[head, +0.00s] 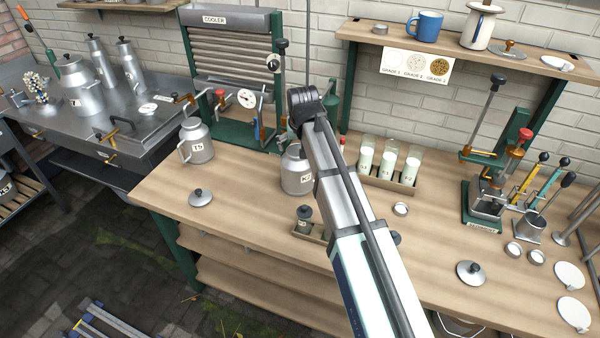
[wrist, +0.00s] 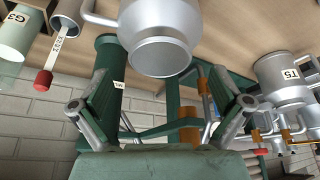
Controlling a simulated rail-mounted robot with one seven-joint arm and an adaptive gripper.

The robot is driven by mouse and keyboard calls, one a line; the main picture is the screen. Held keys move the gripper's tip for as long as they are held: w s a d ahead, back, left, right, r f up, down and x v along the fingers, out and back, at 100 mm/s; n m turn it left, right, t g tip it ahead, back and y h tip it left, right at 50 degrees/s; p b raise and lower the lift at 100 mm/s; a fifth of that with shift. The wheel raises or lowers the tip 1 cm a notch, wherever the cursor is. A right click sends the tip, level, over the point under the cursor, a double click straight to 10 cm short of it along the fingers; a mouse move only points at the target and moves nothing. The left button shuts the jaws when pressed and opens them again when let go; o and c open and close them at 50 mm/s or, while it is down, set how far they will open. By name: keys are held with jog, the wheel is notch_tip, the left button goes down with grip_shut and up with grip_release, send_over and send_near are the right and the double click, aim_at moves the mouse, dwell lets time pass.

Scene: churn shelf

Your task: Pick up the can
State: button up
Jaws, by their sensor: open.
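A grey metal can marked K2 (head: 296,180) stands on the wooden bench, partly hidden behind my arm. A similar can marked T5 (head: 197,143) stands to its left; it also shows at the right of the wrist view (wrist: 288,80). The wrist view is upside down, and a large grey can (wrist: 160,22) fills its top middle, its round end towards me; no label shows, but it appears to be K2. My gripper (wrist: 160,92) is open, with its fingers apart on either side below this can in the picture and not closed on it. My arm hides the gripper in the head view.
A rack of white-filled bottles (head: 390,175) stands right of K2. The cooler (head: 230,60) stands at the back. A lid (head: 201,198) lies on the bench's left, with clear bench around it.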

jog(key=p+x, duration=0.1)
jog(key=x, duration=0.3)
jog(key=shift+w+f, duration=0.15)
jog(key=shift+f, duration=0.15)
jog(key=shift+c, duration=0.4)
jog(key=shift+r, duration=0.1)
jog(key=c, duration=1.7)
jog(key=shift+c, duration=0.3)
jog(key=shift+r+b, duration=0.35)
jog(key=shift+b, duration=0.25)
grip_shut()
